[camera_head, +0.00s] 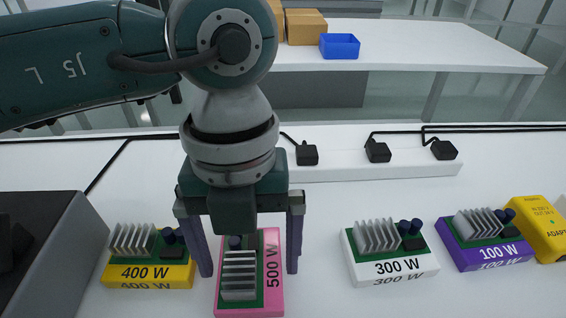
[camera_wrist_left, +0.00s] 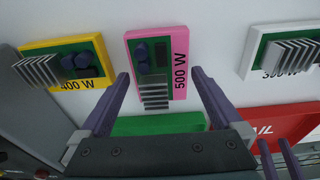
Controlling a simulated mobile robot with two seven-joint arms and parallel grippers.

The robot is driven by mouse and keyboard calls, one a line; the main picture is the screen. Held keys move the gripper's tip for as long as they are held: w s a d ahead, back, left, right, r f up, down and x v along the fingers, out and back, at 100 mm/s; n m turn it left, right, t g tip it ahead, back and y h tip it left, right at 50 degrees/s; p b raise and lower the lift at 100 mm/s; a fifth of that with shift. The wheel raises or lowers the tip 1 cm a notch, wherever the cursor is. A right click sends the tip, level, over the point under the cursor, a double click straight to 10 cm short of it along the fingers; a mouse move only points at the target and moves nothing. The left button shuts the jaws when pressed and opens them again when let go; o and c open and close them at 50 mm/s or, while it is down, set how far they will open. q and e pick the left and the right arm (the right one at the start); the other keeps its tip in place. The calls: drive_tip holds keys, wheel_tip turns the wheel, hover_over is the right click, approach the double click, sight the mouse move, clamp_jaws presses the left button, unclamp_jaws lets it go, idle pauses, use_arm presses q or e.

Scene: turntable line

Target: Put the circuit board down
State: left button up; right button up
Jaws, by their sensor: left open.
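A pink 500 W unit (camera_head: 275,300) carries a green circuit board (camera_head: 228,292) with a silver heatsink and dark capacitors. It appears to rest on the white bench. My left gripper (camera_head: 248,273) is open above it, one finger on each side, with gaps to the pink edges. In the left wrist view the pink unit (camera_wrist_left: 178,50) shows just beyond and between the open fingers, not gripped. Part of the board is hidden behind the gripper in the head view. Two purple fingers, seemingly my right gripper (camera_wrist_left: 277,145), show at the lower right of the left wrist view.
A yellow 400 W unit (camera_head: 150,284) stands left, white 300 W (camera_head: 393,277) and purple 100 W (camera_head: 490,262) units right, beside a yellow adapter (camera_head: 540,228). A dark grey box (camera_head: 70,250) is at left. Green (camera_wrist_left: 158,124) and red (camera_wrist_left: 285,125) panels lie nearer me.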

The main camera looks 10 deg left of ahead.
use_arm(q)
drive_tip(key=shift+f, duration=0.15)
drive_tip(key=shift+c, duration=0.2)
drive_tip(key=c, duration=1.4)
drive_tip(key=shift+c, duration=0.2)
